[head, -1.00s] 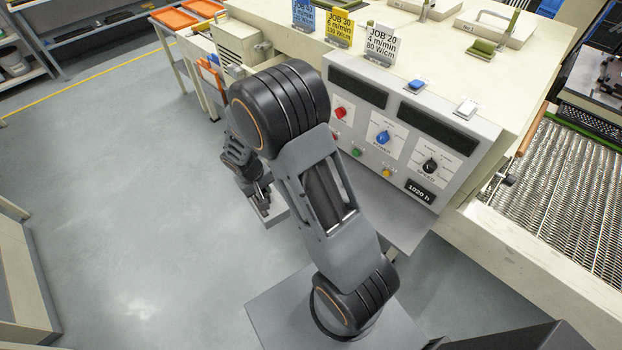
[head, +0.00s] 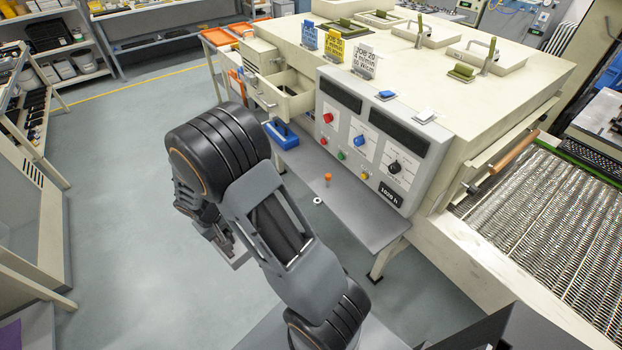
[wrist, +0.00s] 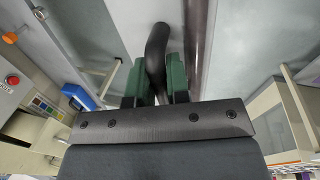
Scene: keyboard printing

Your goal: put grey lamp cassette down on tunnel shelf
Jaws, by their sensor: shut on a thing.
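My gripper (wrist: 157,88) is shut on a black curved handle (wrist: 157,45) between its green finger pads in the wrist view. A light grey body with a dark lengthwise strip (wrist: 199,40) lies beyond the handle; it looks like the grey lamp cassette. In the head view a small grey part of it (head: 238,255) shows beside my arm. My arm hides the gripper there. The tunnel shelf (head: 350,218) is the grey ledge below the control panel. The held cassette is left of the shelf in the head view, apart from it, over the floor.
On the shelf are an orange peg (head: 328,178), a white ring (head: 317,200) and a blue box (head: 283,134) at the far end. An open drawer (head: 291,97) juts out above that box. The shelf's near part is bare. A mesh conveyor (head: 540,210) lies right.

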